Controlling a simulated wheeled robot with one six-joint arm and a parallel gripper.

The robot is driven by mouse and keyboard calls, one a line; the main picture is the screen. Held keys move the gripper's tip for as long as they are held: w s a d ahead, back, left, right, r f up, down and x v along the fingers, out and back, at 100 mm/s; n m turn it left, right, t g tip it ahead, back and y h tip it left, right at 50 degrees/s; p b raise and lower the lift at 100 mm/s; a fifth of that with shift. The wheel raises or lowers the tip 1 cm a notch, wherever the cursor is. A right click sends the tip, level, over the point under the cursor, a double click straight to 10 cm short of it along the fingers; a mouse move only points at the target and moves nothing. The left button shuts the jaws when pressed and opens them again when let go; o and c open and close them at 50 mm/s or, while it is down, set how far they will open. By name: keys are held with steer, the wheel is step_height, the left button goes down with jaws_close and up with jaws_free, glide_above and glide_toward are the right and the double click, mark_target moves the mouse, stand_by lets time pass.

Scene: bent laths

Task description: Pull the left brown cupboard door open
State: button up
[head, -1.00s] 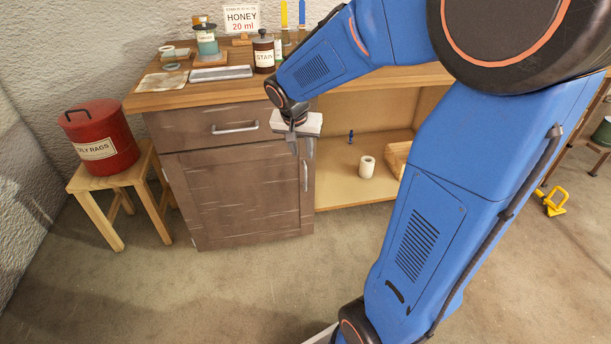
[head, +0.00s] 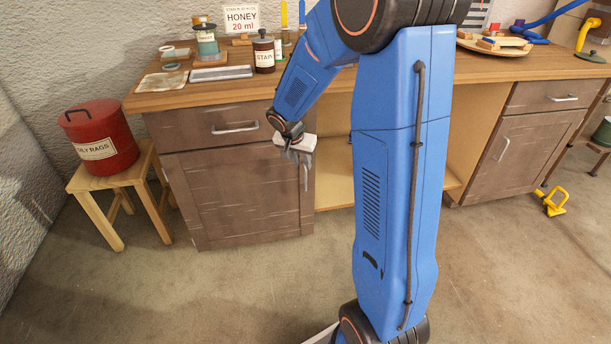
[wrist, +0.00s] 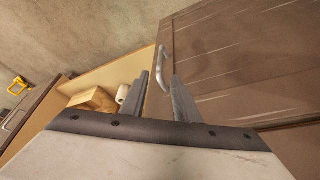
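The left brown cupboard door (head: 238,198) is closed below a brown drawer at the left end of the workbench. Its upright metal handle (head: 305,178) is at the door's upper right edge, and it also shows in the wrist view (wrist: 165,66). My gripper (head: 298,158) is just in front of and above the handle. In the wrist view my gripper (wrist: 166,92) has its two fingers apart, with the handle seen beyond the gap between them. Nothing is held. Whether a finger touches the handle cannot be told.
Right of the door is an open shelf bay (head: 333,183), holding a white roll (wrist: 122,94) and a wooden block (wrist: 92,100). A red rag bin (head: 98,138) on a wooden stool (head: 150,185) stands at the left. The floor before the door is clear.

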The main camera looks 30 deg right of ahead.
mark_target(305, 172)
steer(key=x, duration=0.9)
steer(key=shift+f, duration=0.25)
steer(key=shift+c, duration=0.7)
jaws_close()
